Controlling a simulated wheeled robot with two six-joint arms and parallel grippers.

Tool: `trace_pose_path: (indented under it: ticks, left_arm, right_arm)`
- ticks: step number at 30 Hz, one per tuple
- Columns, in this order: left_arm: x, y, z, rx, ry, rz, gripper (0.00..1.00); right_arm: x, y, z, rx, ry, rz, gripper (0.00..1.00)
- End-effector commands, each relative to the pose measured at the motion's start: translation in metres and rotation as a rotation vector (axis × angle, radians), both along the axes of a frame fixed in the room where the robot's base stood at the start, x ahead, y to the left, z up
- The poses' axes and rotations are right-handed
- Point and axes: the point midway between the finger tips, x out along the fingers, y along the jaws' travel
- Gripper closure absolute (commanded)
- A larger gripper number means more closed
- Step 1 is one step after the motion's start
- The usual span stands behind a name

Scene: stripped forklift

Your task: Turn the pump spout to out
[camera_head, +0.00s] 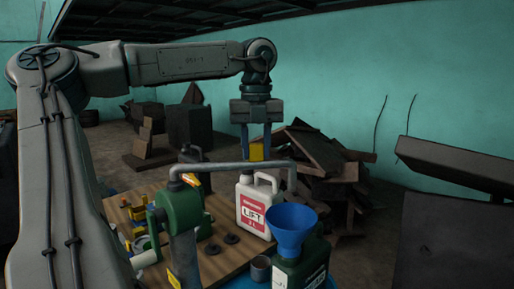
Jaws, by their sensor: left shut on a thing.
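The green pump (184,212) stands at the front of the wooden board. Its grey spout (225,167) runs from the pump's top to the right and bends down at its far end, just behind the blue funnel's rim in the picture. My left gripper (257,150) points straight down over the spout, with a yellow piece (257,153) between its fingers. The yellow piece appears to sit on the spout; the exact contact is too small to tell. My right gripper is not in view.
A blue funnel (290,222) sits in a dark green can (303,268). A white LIFT jug (254,210) stands behind the spout. A small grey cup (260,268) is beside the can. Dark discs lie on the wooden board (222,262). Scrap wood (318,155) is piled behind.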

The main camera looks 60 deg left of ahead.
Motion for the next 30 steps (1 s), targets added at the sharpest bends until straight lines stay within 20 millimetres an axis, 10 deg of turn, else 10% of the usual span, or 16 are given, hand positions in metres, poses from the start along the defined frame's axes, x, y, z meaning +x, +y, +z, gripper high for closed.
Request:
trace_pose_path:
  ticks: [17,18,21,30]
  left_arm:
    - [-0.003,-0.007,-0.001,-0.003,0.001,-0.039,1.0]
    - [-0.003,-0.007,-0.001,-0.002,0.002,-0.039,0.62]
    - [-0.003,-0.006,-0.001,-0.003,0.001,-0.038,0.46]
    - [-0.003,-0.006,0.002,-0.001,0.0,-0.034,0.46]
  right_arm:
    - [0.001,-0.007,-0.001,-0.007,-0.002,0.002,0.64]
    - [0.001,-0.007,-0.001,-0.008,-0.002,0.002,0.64]
    - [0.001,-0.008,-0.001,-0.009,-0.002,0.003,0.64]
    - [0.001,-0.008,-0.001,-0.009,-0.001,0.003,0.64]
